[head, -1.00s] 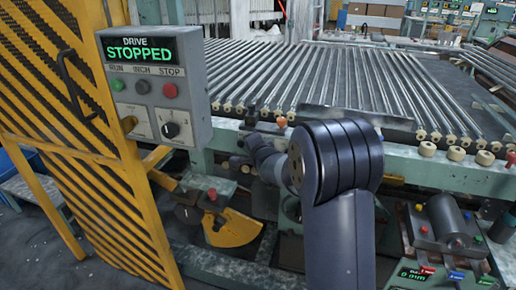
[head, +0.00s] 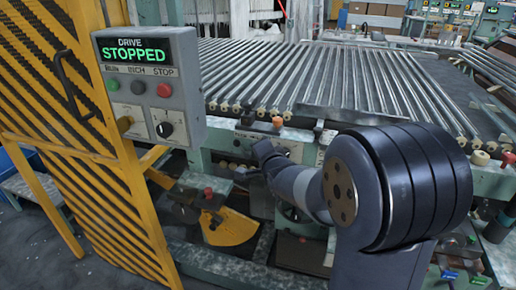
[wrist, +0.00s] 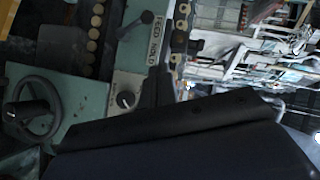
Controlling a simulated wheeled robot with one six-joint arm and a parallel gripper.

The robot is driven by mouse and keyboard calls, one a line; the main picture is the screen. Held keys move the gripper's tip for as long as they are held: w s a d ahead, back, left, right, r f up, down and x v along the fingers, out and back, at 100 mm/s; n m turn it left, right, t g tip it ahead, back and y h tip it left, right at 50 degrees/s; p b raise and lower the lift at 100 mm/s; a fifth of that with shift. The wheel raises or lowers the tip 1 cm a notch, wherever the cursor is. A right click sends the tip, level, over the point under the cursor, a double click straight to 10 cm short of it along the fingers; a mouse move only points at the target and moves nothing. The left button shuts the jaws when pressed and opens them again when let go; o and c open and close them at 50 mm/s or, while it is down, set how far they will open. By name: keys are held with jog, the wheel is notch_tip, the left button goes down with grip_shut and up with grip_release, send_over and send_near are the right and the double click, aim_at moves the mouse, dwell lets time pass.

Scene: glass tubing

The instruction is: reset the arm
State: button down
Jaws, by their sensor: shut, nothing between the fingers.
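My arm reaches from the lower right of the head view toward the green machine front (head: 315,150). Its large dark joint is close to the camera, and the wrist end lies beside the machine's front panel. My gripper (wrist: 165,72) shows in the wrist view as a narrow dark shape above a broad dark body. It is shut and empty. In the wrist view a panel with a dial (wrist: 125,99), a lever (wrist: 136,25) labelled FEED HOLD and a handwheel (wrist: 33,110) lie to its left.
A control box (head: 150,88) reading DRIVE STOPPED hangs by a yellow slatted guard (head: 75,130) at left. Glass tubes (head: 330,75) lie in rows on the machine bed. A yellow quadrant plate (head: 230,227) sits low, below the arm's wrist end.

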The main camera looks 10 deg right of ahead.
jog(key=shift+w, duration=0.1)
dwell(0.3)
jog(key=x, duration=0.3)
jog(key=f+x, duration=0.1)
jog(key=x, duration=0.3)
jog(key=a+x, duration=0.1)
jog(key=x, duration=0.3)
jog(key=shift+f, duration=0.15)
jog(key=shift+s, duration=0.2)
